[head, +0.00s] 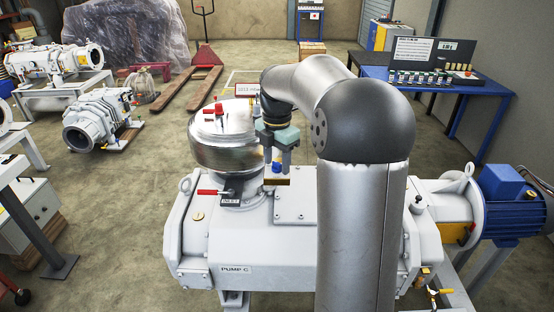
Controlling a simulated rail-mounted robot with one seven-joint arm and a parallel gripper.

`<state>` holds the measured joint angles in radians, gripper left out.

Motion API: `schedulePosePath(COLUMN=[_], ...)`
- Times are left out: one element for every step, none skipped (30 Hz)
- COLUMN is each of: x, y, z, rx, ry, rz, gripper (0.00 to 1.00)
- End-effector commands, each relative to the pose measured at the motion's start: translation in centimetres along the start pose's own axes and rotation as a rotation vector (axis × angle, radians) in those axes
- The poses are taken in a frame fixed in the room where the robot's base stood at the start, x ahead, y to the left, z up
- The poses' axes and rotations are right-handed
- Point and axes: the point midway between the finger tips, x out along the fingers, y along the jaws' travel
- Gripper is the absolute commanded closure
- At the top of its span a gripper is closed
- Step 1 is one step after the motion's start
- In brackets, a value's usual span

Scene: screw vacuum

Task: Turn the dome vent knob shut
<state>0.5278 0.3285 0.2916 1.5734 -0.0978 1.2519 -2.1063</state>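The silver dome (232,152) stands on the left part of the pump labelled PUMP C. Small red fittings (218,109) sit on top of it. My gripper (277,165) points down just right of the dome, with its two fingers visibly apart. A small blue knob (277,168) shows between or just behind the fingertips, above a brown-edged plate. I cannot tell whether the fingers touch it, nor which of these fittings is the dome vent knob. My arm hides part of the pump.
A red-handled lever (208,192) sticks out left below the dome, near a small label. The pump's grey housing (240,250) lies below. A blue motor (510,200) is at right and a blue bench (440,84) behind. Open floor lies left of the pump.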

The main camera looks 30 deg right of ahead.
Motion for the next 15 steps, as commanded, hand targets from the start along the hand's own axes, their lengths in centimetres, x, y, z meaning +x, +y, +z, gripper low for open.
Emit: schedulePosePath(x=[0.0,0.0,0.1,0.1,0.0,0.0,-0.1,-0.3,-0.6,-1.0,-1.4,-2.0,-2.6,-3.3,-4.2], y=[0.0,0.0,0.0,0.0,0.0,0.0,0.0,0.0,0.0,0.0,0.0,0.0,0.0,0.0,0.1], z=[0.0,0.0,0.0,0.0,0.0,0.0,0.0,0.0,0.0,0.1,0.1,0.1,0.1,0.0,0.1], rx=[0.0,0.001,0.001,0.001,0.001,0.001,0.001,0.001,0.001,0.001,0.001,0.001,0.001,0.001,0.001], ry=[0.0,0.0,0.001,0.001,0.001,0.0,0.0,0.0,0.0,-0.001,-0.001,-0.001,-0.002,-0.002,-0.002], rz=[-0.001,-0.001,-0.001,-0.001,-0.001,-0.001,-0.001,-0.001,-0.001,0.0,0.001,0.001,0.002,0.002,0.003], gripper=[0.51,0.51,0.51,0.51,0.51,0.51,0.51,0.51,0.51,0.51,0.51,0.51,0.51,0.51,0.51])
